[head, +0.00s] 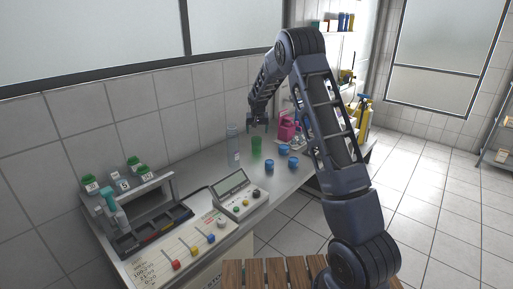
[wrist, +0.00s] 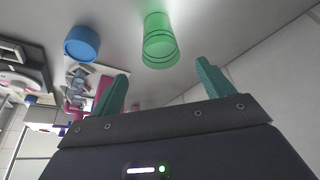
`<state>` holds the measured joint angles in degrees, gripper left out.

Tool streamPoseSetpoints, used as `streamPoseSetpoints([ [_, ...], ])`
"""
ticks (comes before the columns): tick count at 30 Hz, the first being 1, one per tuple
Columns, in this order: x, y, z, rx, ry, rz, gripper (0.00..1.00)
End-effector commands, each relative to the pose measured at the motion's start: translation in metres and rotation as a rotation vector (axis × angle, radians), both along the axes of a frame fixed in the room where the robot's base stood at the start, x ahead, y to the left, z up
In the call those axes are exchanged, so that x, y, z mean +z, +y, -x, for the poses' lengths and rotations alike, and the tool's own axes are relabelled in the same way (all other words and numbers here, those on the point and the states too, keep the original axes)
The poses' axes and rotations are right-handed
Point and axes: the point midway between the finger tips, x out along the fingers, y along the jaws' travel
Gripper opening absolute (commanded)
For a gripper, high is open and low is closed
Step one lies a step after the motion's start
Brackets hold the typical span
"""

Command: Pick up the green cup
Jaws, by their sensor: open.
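The green cup (head: 256,148) is translucent and stands on the grey bench near the wall, in the middle of the head view. In the wrist view the green cup (wrist: 160,42) shows at the top centre, beyond the fingertips and roughly in line with the gap between them. My gripper (wrist: 160,80) is open, with two teal fingers apart and nothing between them. In the head view my gripper (head: 258,126) hangs from the bent arm just above and behind the cup. It is not touching the cup in the wrist view.
Several blue cups (head: 283,149) stand right of the green cup; one shows in the wrist view (wrist: 82,44). A clear cylinder (head: 233,145) stands to the left. A pink object (head: 287,128) is behind right. A display console (head: 236,192) and a rack (head: 150,222) occupy the near bench.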

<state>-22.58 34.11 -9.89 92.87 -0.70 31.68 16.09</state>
Motion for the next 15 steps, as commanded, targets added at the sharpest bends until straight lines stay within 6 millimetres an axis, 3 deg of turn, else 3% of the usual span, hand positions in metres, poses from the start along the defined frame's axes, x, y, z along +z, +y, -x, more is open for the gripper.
streamPoseSetpoints([
  [15, -0.051, 0.0, -0.021, 0.0, 0.0, 0.0, 0.8],
])
